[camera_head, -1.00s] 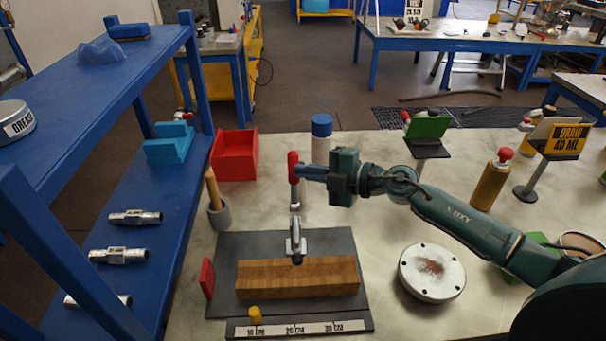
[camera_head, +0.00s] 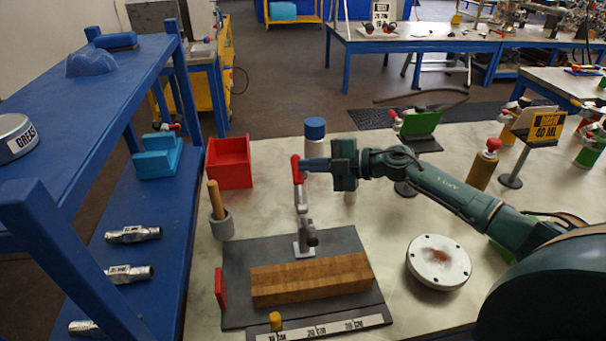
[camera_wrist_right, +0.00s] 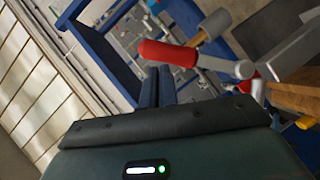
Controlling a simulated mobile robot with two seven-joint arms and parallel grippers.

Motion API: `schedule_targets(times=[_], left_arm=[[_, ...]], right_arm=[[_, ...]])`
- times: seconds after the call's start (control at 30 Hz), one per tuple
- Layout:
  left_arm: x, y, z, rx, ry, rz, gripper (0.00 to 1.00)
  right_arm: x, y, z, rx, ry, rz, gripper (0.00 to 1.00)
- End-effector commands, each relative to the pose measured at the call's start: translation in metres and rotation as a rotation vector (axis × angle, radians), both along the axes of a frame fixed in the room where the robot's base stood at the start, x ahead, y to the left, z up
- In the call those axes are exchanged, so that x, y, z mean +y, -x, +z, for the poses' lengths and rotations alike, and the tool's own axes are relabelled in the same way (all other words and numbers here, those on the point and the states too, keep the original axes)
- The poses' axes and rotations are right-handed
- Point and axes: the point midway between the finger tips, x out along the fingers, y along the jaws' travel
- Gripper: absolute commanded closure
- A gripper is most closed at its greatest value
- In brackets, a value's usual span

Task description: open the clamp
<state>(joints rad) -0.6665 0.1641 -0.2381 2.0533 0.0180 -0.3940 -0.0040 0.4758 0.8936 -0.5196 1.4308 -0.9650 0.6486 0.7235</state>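The clamp (camera_head: 304,215) is a grey metal toggle clamp with a red handle (camera_head: 297,169), on a dark base plate (camera_head: 235,265) behind a wooden block (camera_head: 312,279). The handle stands nearly upright, and the dark tip of the clamp's arm (camera_head: 313,240) shows above the block's back edge. My right gripper (camera_head: 306,165) reaches in from the right, its fingertips at the red handle. In the right wrist view, its fingers (camera_wrist_right: 158,85) are close together and the red handle (camera_wrist_right: 170,53) lies across their tips, not between them. My left gripper is out of view.
A red bin (camera_head: 229,165), a blue-capped bottle (camera_head: 315,130) and a grey cup with a wooden-handled tool (camera_head: 221,224) stand near the clamp. A blue shelf (camera_head: 190,240) bounds the left. A white round flange (camera_head: 438,262) lies right of the plate.

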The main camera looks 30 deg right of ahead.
Motion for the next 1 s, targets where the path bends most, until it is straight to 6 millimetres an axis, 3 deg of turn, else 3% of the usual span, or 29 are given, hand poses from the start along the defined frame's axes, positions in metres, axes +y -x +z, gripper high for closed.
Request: schedule_targets(times=[0.4, 1.0], left_arm=[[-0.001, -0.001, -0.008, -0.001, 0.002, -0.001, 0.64], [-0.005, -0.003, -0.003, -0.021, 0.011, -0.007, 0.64]], right_arm=[[-0.009, -0.024, -0.022, -0.004, -0.002, 0.001, 1.00], [-0.011, -0.031, -0.036, -0.004, -0.001, 0.001, 1.00]])
